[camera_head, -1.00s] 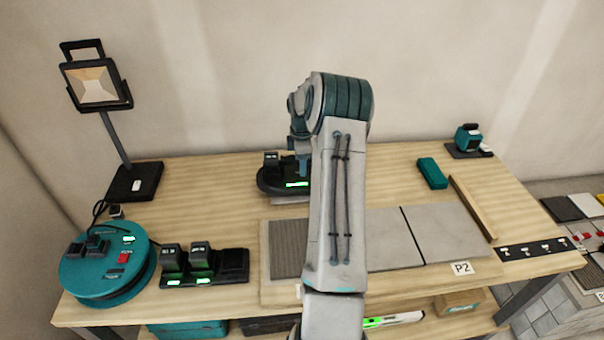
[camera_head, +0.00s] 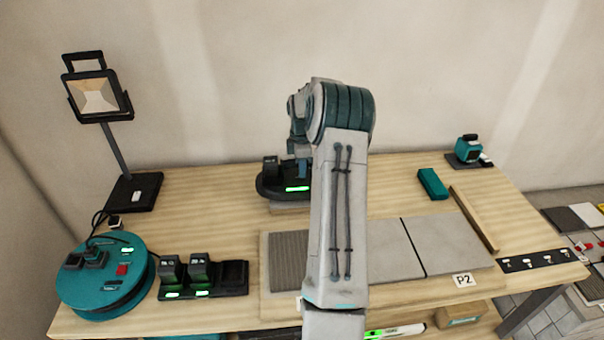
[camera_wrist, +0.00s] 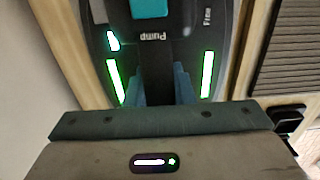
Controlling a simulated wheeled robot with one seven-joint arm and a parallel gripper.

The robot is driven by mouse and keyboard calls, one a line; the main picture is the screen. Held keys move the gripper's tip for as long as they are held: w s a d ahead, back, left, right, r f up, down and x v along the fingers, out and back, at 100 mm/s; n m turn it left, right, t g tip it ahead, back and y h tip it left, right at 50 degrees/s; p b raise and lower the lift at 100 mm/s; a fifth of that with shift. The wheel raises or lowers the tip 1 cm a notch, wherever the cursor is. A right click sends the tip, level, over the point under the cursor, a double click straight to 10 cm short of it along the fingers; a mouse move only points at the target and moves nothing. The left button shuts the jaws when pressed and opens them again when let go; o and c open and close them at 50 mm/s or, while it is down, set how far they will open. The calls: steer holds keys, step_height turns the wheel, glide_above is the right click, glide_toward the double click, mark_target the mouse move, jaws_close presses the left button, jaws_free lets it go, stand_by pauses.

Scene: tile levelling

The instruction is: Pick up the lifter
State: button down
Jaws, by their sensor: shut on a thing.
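The lifter is a dark, rounded device (camera_head: 270,184) with a glowing green strip, near the back middle of the bench. My arm hides its right part in the head view. In the wrist view the lifter (camera_wrist: 228,40) fills the top middle, with the words "Pump" and "Free", a teal block and green light strips. My gripper (camera_wrist: 163,85) is shut on the lifter's dark central bar, with a blue finger on each side. In the head view a light grey base shows under the lifter, and I cannot tell whether it touches the bench.
Grey tiles (camera_head: 450,245) and a ribbed dark panel (camera_head: 287,262) lie at the front. A teal block (camera_head: 432,184), a wooden strip (camera_head: 474,217) and a small teal device (camera_head: 467,149) are at right. A charger (camera_head: 235,278), a teal reel (camera_head: 95,275) and a lamp (camera_head: 98,95) are at left.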

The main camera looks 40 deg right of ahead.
step_height(320, 180, up, 2)
steer(key=shift+d+r, duration=0.1)
steer(key=shift+r, duration=0.05)
steer(key=s+d+r+b, duration=0.2)
steer(key=s+d+r, duration=0.45)
steer(key=s, duration=0.35)
step_height(320, 180, up, 7)
steer(key=p, duration=0.6)
steer(key=shift+w+r, duration=0.2)
steer(key=shift+a+f, duration=0.1)
stand_by(0.4)
